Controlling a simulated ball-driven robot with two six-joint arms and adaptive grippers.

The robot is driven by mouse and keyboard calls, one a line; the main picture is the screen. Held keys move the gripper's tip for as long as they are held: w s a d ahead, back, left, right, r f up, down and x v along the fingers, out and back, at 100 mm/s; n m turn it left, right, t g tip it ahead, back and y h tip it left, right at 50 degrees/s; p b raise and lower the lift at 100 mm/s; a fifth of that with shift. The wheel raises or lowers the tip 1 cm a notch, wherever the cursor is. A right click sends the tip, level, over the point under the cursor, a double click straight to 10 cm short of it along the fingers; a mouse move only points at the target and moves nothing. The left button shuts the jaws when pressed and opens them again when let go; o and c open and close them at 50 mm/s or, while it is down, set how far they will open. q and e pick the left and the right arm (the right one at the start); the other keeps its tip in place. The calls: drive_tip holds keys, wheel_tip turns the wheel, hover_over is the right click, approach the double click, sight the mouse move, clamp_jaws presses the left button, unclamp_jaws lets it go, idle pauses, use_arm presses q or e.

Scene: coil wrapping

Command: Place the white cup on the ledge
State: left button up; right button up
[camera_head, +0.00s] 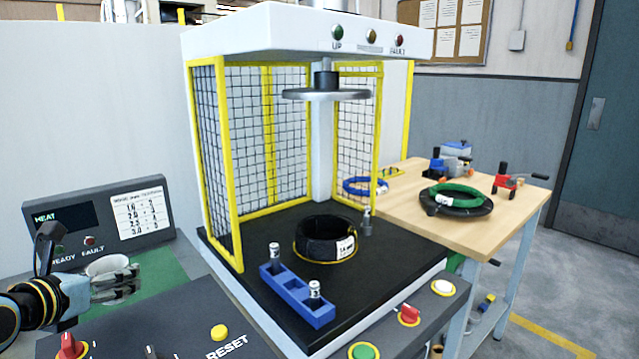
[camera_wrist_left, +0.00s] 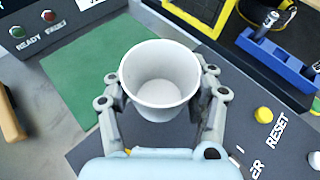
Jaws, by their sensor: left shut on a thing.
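The white cup (camera_head: 108,265) is held at the lower left of the head view, in front of the heat control panel. My left gripper (camera_head: 122,284) is shut around its sides. In the left wrist view the cup (camera_wrist_left: 160,78) is between the two fingers (camera_wrist_left: 160,97), with its open mouth facing the camera; it looks empty. The cup appears above the edge between a green mat (camera_wrist_left: 92,75) and a dark control panel. I cannot tell which surface is the ledge. My right gripper is not in view.
The heat panel (camera_head: 85,218) stands behind the cup. To the right is a yellow-framed press with a black coil (camera_head: 327,240) and a blue holder (camera_head: 297,296) on its black bed. Yellow (camera_head: 219,332) and red (camera_head: 70,346) controls sit close to my gripper. A wooden table (camera_head: 400,206) stands farther right.

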use_arm(q)
drive_tip(key=shift+w+d+f+b, duration=0.3)
drive_tip(key=shift+d+b, duration=0.2)
drive_tip(key=shift+b, duration=0.35)
use_arm(e)
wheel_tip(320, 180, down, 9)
drive_tip(key=b, duration=0.6)
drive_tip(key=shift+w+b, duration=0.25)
drive_tip(key=shift+b, duration=0.1)
use_arm(q)
drive_tip(key=s+d+r+m+g+h, duration=0.1)
drive_tip(key=s+d+r+m+h, duration=0.1)
drive_tip(key=s+d+r, duration=0.2)
drive_tip(key=s+d+r+m+h, duration=0.2)
drive_tip(key=s+d+r, duration=0.3)
drive_tip(key=s+d, duration=0.4)
drive_tip(key=shift+d+m+g+h, duration=0.4)
drive_tip(key=shift+d+h, duration=0.2)
drive_tip(key=shift+h, duration=0.1)
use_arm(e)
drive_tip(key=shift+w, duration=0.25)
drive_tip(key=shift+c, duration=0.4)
